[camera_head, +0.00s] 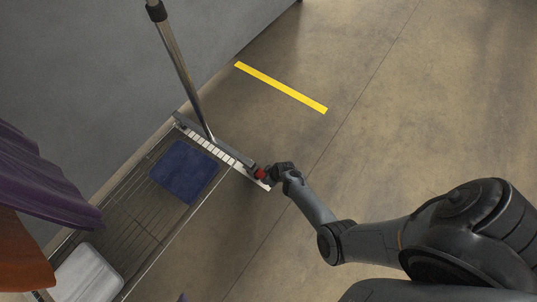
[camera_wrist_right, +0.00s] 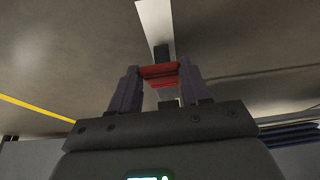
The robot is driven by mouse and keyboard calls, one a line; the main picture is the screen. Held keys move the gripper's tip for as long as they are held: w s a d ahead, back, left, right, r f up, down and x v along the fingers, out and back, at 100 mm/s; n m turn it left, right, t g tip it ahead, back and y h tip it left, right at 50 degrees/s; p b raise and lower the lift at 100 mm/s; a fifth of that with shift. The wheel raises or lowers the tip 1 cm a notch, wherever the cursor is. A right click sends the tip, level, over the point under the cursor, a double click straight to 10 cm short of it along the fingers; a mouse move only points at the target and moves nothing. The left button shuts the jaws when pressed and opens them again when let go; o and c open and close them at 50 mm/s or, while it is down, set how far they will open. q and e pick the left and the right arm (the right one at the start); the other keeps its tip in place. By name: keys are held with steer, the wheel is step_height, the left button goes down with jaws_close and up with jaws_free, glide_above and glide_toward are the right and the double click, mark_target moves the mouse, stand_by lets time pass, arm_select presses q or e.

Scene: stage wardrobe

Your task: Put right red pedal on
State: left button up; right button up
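The red pedal (camera_head: 260,174) is at the near right end of the rack's pale base bar (camera_head: 250,166). My right gripper (camera_head: 270,174) is at that end, right by the pedal. In the right wrist view, the red pedal (camera_wrist_right: 158,72) spans the gap between the two fingertips of my right gripper (camera_wrist_right: 159,73), with a black part (camera_wrist_right: 162,52) just beyond it. I cannot tell whether the fingers press on the pedal or only stand around it. The pedal's set position is too small to read. My left gripper is not in view.
A metal pole (camera_head: 182,72) rises from the base bar. A dark slatted shelf (camera_head: 130,215) carries a blue folded cloth (camera_head: 184,171) and a white item (camera_head: 87,275). Purple (camera_head: 40,180) and orange (camera_head: 22,255) garments hang at left. The floor right of the rack is clear, with a yellow strip (camera_head: 281,87).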

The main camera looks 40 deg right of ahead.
steer(key=shift+c, duration=1.4)
steer(key=shift+s+f, duration=0.1)
steer(key=shift+s, duration=0.05)
steer(key=shift+s+f+t, duration=0.1)
steer(key=shift+t, duration=0.3)
steer(key=shift+s+d+f+t+y+b, duration=0.15)
steer(key=shift+f+t+y, duration=0.1)
steer(key=shift+t, duration=0.6)
steer(key=shift+s+a+f+t+y+b, duration=0.15)
steer(key=shift+f+t, duration=0.1)
steer(key=shift+t, duration=0.55)
steer(key=shift+s+d+f+t+y, duration=0.15)
steer(key=shift+f+t+y, duration=0.1)
steer(key=shift+t, duration=0.6)
